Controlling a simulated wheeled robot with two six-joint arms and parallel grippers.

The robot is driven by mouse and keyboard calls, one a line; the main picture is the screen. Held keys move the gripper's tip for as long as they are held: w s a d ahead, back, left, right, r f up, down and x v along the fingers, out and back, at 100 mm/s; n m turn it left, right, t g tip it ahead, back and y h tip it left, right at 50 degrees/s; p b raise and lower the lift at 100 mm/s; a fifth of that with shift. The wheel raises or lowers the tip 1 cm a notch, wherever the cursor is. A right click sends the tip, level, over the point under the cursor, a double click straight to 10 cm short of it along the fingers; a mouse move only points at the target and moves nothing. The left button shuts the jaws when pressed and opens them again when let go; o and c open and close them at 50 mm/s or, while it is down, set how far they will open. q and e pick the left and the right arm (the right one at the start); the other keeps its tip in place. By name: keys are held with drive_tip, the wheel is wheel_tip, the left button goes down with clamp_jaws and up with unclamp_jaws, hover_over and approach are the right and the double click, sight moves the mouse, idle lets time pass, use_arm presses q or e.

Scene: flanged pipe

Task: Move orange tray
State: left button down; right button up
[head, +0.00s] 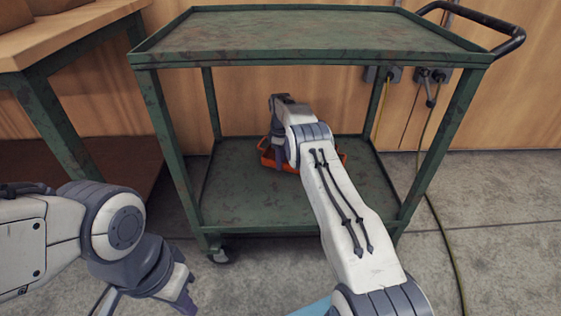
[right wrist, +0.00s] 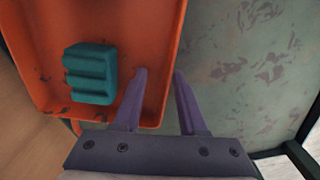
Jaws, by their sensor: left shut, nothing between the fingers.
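The orange tray (head: 266,158) sits on the lower shelf of the green cart, mostly hidden behind my right arm in the head view. In the right wrist view, the tray (right wrist: 120,25) fills the upper left, and a teal ribbed block (right wrist: 90,73) lies inside it. My right gripper (right wrist: 159,73) is open, with one finger over the inside of the tray and the other outside it; the tray's side wall runs between them. In the head view, the right fingertips are hidden. My left gripper (head: 188,300) is shut and empty, low in front of the cart's left side.
The green cart's (head: 300,32) bare top shelf is above the tray, with posts at its corners. The lower shelf (head: 245,200) has bare room around the tray. A wooden workbench (head: 75,35) stands at left. A cable (head: 445,230) runs down the right.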

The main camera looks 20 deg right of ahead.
drive_tip(key=shift+r, duration=0.1)
wheel_tip(320, 180, up, 10)
drive_tip(key=p, duration=0.5)
drive_tip(key=shift+r+p, duration=0.15)
drive_tip(key=shift+p, duration=0.2)
drive_tip(key=shift+s, duration=0.15)
